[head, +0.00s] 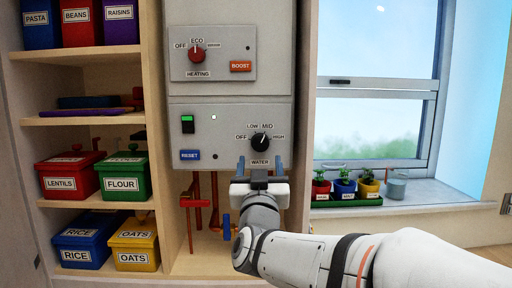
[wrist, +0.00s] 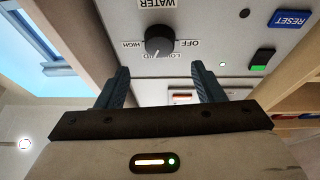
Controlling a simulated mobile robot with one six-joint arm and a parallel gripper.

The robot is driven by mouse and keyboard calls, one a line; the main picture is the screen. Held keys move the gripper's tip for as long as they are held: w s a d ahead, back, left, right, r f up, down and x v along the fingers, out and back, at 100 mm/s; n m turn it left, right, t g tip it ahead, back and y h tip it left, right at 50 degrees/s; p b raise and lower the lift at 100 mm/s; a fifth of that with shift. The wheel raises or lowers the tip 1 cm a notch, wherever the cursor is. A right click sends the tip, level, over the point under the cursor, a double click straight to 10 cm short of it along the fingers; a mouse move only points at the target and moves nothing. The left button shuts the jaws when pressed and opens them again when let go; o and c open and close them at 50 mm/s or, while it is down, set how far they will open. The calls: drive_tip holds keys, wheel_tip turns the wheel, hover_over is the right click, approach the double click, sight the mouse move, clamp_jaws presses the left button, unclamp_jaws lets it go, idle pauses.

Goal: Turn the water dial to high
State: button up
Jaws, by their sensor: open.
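The water dial (head: 260,141) is a black round knob on the lower grey panel, with OFF, LOW, MID and HIGH around it. Its white mark points up and slightly right, toward MID. In the wrist view the dial (wrist: 159,40) appears upside down, beyond the fingertips. My gripper (head: 261,168) is open and empty, just below the dial in the head view, with a finger on either side of the WATER label. In the wrist view the two blue fingers (wrist: 160,75) stand apart, with nothing between them. How far they are from the panel is hard to tell.
A heating dial (head: 197,54) and an orange BOOST button (head: 241,66) sit above. A green-lit switch (head: 187,124) and a blue RESET button (head: 190,155) are left of the water dial. Red pipes (head: 195,203) hang below. Shelves stand left; potted plants (head: 343,187) line the sill right.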

sight(260, 143)
drive_tip(key=p+x, duration=0.2)
drive_tip(key=x, duration=0.5)
drive_tip(key=shift+f+p, duration=0.1)
drive_tip(key=shift+p, duration=0.25)
drive_tip(key=shift+c, duration=0.4)
drive_tip(key=c, duration=0.9)
